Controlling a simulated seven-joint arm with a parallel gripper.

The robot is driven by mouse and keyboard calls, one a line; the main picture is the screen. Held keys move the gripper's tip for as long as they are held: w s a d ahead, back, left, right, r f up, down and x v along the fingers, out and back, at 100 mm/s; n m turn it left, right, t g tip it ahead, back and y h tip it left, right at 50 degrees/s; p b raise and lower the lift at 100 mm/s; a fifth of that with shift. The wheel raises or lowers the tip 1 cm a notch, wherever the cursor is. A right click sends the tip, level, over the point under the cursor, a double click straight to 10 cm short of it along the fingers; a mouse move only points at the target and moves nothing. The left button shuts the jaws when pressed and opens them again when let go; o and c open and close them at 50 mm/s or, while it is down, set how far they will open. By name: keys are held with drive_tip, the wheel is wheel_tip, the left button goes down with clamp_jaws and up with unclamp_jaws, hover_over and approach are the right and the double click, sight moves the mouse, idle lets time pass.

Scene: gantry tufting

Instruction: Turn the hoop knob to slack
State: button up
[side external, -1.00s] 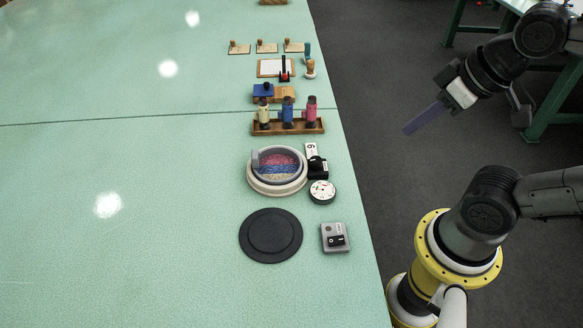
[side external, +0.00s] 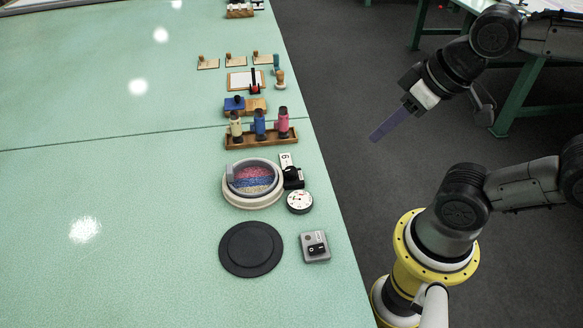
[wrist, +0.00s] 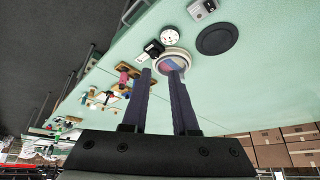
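The round hoop (side external: 229,190), with a pale rim and pink, blue and yellow fill, sits on the green table; it also shows in the wrist view (wrist: 181,54). Beside it is a black fitting (side external: 294,179) with a white tag (side external: 286,160); I cannot tell which part is the knob. A round white dial (side external: 299,201) lies close to the hoop. My gripper (side external: 374,138) hangs beyond the table's right edge, away from the hoop. In the wrist view its two fingers (wrist: 160,73) are apart and empty.
A black disc (side external: 250,248) and a grey switch box (side external: 315,247) lie in front of the hoop. A wooden rack (side external: 262,139) with several bottles stands behind it, then stamps and a clipboard (side external: 240,83). The table's left side is clear.

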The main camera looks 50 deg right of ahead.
drive_tip(key=shift+o, duration=1.2)
drive_tip(key=shift+w+a+r+m, duration=0.1)
drive_tip(key=shift+w+m, duration=0.05)
drive_tip(key=shift+m, duration=0.55)
drive_tip(key=o, duration=0.4)
drive_tip(key=w+m, duration=0.1)
drive_tip(key=m, duration=0.1)
drive_tip(key=w+a+m, duration=0.1)
drive_tip(key=m, duration=0.2)
drive_tip(key=w+r+m+t+y, duration=0.1)
drive_tip(key=m, duration=0.1)
drive_tip(key=shift+a, duration=0.25)
drive_tip(key=m+g, duration=0.3)
drive_tip(key=m, duration=2)
hover_over(291, 169)
drive_tip(key=s+d, duration=0.2)
drive_tip(key=s, duration=0.3)
wheel_tip(291, 169, down, 13)
drive_tip(key=shift+t+y, duration=0.3)
drive_tip(key=shift+y, duration=0.1)
drive_tip(key=shift+x, duration=6.3)
clamp_jaws()
